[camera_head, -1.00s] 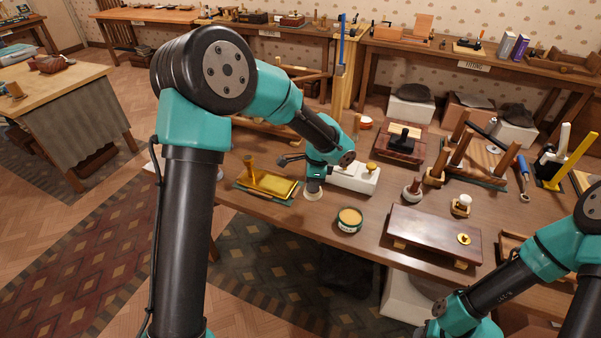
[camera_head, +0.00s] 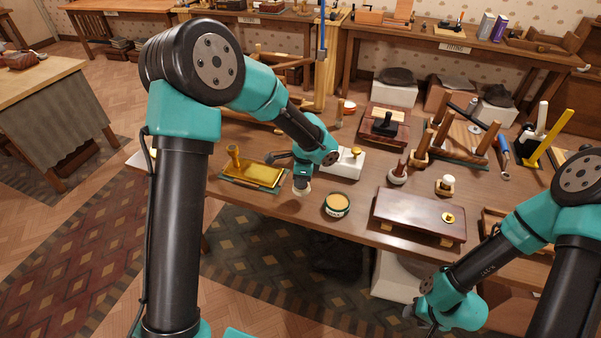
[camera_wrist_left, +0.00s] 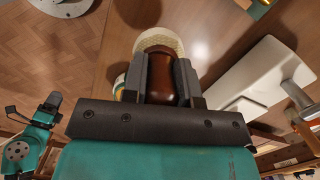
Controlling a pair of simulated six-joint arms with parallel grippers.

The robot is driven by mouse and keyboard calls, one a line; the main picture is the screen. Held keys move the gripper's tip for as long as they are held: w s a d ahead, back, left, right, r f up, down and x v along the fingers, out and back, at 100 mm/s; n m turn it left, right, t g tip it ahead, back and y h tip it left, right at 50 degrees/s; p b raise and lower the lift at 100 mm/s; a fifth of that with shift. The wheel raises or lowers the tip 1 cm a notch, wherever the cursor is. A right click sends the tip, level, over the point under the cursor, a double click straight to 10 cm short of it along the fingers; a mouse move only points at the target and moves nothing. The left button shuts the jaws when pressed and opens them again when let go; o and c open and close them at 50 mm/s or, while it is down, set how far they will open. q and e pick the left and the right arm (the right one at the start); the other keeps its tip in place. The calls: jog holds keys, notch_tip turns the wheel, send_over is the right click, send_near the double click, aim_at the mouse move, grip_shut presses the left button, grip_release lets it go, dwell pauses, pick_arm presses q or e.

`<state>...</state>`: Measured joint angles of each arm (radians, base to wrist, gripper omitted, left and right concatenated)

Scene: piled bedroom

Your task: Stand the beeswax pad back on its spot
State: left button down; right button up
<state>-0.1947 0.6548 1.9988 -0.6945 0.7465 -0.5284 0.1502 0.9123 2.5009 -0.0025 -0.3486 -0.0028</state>
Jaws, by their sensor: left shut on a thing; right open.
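My left gripper (camera_head: 302,181) is shut on a brown wooden handle with a round cream pad below it, which I take to be the beeswax pad (camera_head: 301,190). In the left wrist view the handle stands between the two fingers and the textured cream pad (camera_wrist_left: 160,42) shows past their tips. The pad is near the table's front edge, between a yellow tray and a green tin. I cannot tell whether it touches the table. My right gripper (camera_head: 421,320) is low at the bottom, away from the tabletop things; it is open and looks empty.
The yellow pad tray (camera_head: 254,173) is left of the held pad, the green tin (camera_head: 337,204) right and nearer. A white block (camera_head: 343,165) stands behind. A dark wooden box (camera_head: 420,214), a small dark-handled piece (camera_head: 398,174) and a wooden rack (camera_head: 460,148) are further right.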

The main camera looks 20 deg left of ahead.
pick_arm(q)
jog(key=shift+f, duration=1.35)
jog(key=shift+f, duration=1)
jog(key=c, duration=0.8)
grip_release()
jog(key=shift+r, duration=0.15)
jog(key=shift+w+d+r, duration=0.1)
jog(key=shift+d+r, duration=0.05)
jog(key=shift+r, duration=1.15)
jog(key=shift+d+r, duration=0.15)
jog(key=shift+r, duration=1.1)
jog(key=shift+w+d+r, duration=0.1)
jog(key=shift+d+r, duration=0.05)
jog(key=shift+r, duration=1.15)
